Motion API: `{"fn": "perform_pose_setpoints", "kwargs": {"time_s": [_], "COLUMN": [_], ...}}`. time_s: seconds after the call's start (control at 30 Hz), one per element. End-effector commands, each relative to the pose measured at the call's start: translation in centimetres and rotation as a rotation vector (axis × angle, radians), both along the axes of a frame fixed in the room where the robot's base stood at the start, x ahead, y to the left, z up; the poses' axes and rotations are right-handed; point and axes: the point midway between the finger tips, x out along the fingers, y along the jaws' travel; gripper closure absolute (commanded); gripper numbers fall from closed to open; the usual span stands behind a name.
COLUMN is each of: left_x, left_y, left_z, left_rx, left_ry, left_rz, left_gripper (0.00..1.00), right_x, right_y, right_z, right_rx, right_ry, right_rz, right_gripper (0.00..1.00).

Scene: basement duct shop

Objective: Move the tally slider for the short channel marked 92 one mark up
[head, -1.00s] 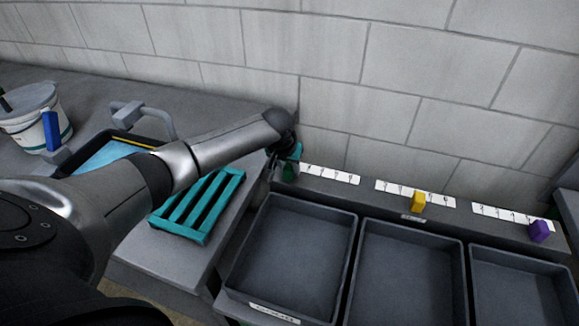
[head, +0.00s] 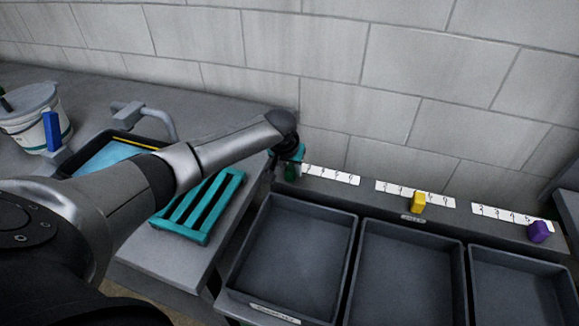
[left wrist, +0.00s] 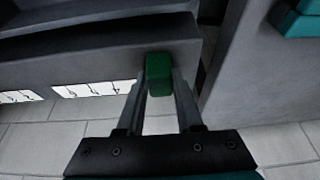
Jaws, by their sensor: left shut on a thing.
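A green slider block (left wrist: 159,74) sits at the edge of the grey rail, and my left gripper (left wrist: 160,86) is shut on it, one finger on each side. In the head view the green slider (head: 290,173) is at the left end of the rail, partly hidden by my gripper. A white numbered strip (head: 331,175) runs right from it; some of its marks are covered and its digits are too small to read surely. A yellow slider (head: 418,202) and a purple slider (head: 540,231) stand at two other strips. My right gripper is out of view.
Dark open bins (head: 295,250) stand in front of the rail (head: 465,222). A block wall is close behind it. A teal slatted rack (head: 200,205), a tray with blue contents (head: 112,158) and a white bucket (head: 30,115) are on the left bench.

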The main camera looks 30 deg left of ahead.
Motion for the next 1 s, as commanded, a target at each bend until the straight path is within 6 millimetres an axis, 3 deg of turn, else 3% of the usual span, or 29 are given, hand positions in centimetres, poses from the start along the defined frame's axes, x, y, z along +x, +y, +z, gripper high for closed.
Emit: {"fn": "perform_pose_setpoints", "kwargs": {"time_s": [0.23,0.57,0.6,0.87,1.0], "left_x": [0.7,0.8,0.8,0.8,0.8], "left_y": [-3.1,-3.4,-3.4,-3.4,-3.4], "left_z": [0.1,0.0,0.0,0.0,0.0], "left_rx": [-0.004,-0.002,-0.002,-0.002,-0.001], "left_ry": [0.001,0.0,0.0,0.001,0.0], "left_rz": [-0.001,0.0,0.0,0.001,0.001], "left_gripper": [1.0,1.0,0.64,0.35,0.35], "right_x": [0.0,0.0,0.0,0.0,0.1], "right_y": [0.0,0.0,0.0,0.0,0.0], "right_z": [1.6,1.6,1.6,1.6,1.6], "right_rx": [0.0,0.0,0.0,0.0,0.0], "right_ry": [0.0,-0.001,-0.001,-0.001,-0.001], "right_rz": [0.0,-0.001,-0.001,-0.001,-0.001], "right_gripper": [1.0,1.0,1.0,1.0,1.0]}}
